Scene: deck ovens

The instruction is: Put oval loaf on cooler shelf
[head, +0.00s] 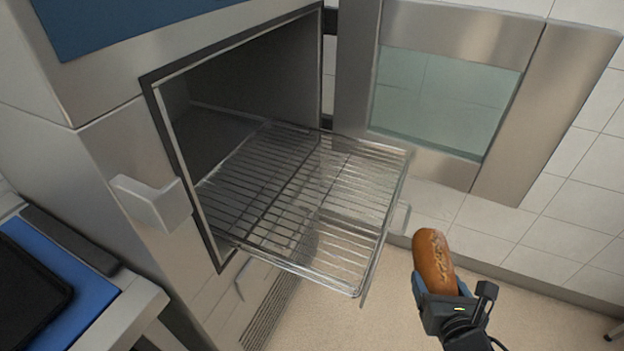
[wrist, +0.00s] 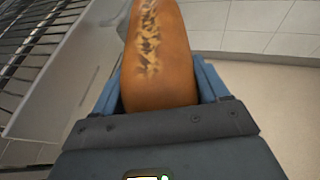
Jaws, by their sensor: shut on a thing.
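An oval loaf (head: 433,258), brown with pale score marks on top, is held in my gripper (head: 443,290) at the lower right of the head view. In the wrist view the loaf (wrist: 160,60) sits between the blue fingers and points away from my gripper (wrist: 160,98). The cooler shelf (head: 362,289) is a wire rack pulled out of the open cooler compartment (head: 240,75). It is empty. The loaf is to the right of the shelf's front edge and apart from it. Part of the shelf also shows at the left of the wrist view (wrist: 35,40).
The cooler door (head: 450,95) with a glass pane stands open behind and right of the shelf. A grey latch block (head: 150,202) is on the cooler's left front. A blue-topped counter with a black tray (head: 30,290) is at lower left. The floor around my gripper is clear.

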